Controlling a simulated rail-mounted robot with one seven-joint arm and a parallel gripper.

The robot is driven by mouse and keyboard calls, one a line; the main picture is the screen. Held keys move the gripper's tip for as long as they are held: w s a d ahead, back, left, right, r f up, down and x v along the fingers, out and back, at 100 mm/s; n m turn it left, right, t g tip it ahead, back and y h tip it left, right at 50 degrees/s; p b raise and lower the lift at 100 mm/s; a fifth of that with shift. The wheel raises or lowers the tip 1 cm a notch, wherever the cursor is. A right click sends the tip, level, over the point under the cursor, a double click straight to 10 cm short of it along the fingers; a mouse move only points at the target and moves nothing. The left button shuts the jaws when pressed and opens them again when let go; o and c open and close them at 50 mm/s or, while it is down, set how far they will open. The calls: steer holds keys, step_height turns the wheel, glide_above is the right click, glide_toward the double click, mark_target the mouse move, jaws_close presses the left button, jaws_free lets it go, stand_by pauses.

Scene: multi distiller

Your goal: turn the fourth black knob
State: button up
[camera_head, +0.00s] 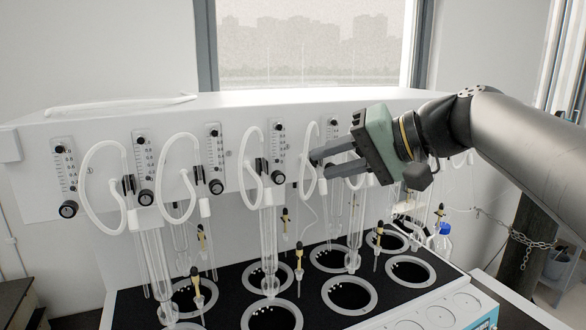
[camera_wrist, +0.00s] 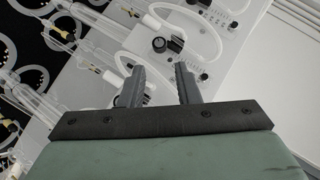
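A row of black knobs sits under scaled flow meters on the white panel (camera_head: 100,150). Counting from the left in the head view, they are the first (camera_head: 68,209), second (camera_head: 146,198), third (camera_head: 216,186) and fourth black knob (camera_head: 278,178). My gripper (camera_head: 317,164) is open and empty, in front of the panel just right of the fourth knob, with its fingers pointing left. In the wrist view, a black knob (camera_wrist: 159,44) lies beyond the gap between my open fingers (camera_wrist: 158,72); I cannot tell which number it is. The fingers show no contact with any knob.
White looped tubes (camera_head: 250,150) and black clamps hang close to the knobs. Glass tubes (camera_head: 268,240) stand below, over a black deck with round wells (camera_head: 350,294).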

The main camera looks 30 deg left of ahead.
mark_target(284, 176)
steer(key=p+x, duration=0.1)
steer(key=x, duration=0.7)
steer(key=shift+a+f, duration=0.15)
steer(key=shift+w, duration=0.1)
jaws_close()
